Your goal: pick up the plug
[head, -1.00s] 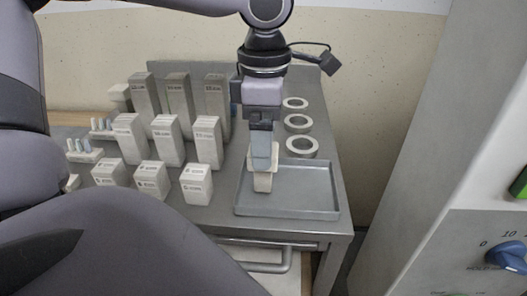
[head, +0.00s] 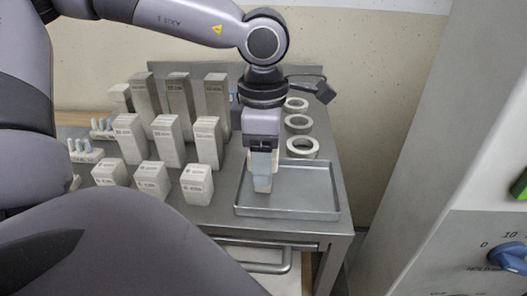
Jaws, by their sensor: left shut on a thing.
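The plug (head: 268,184) looks like a small cream block. It stands in the back left part of the grey metal tray (head: 318,190), and only slivers of it show behind and beside the fingers. My left gripper (head: 262,178) points straight down over the tray and is shut on the plug, with its pale blue-grey fingers covering most of it. The plug's lower end appears to be at the tray floor; I cannot tell if there is a gap. My right gripper is not in view.
Several white-grey boxes (head: 205,145) stand in rows left of the tray. Three pale rings (head: 302,147) lie behind it, near the table's right edge. Small racks with pegs (head: 84,152) are at the far left. The rest of the tray is bare.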

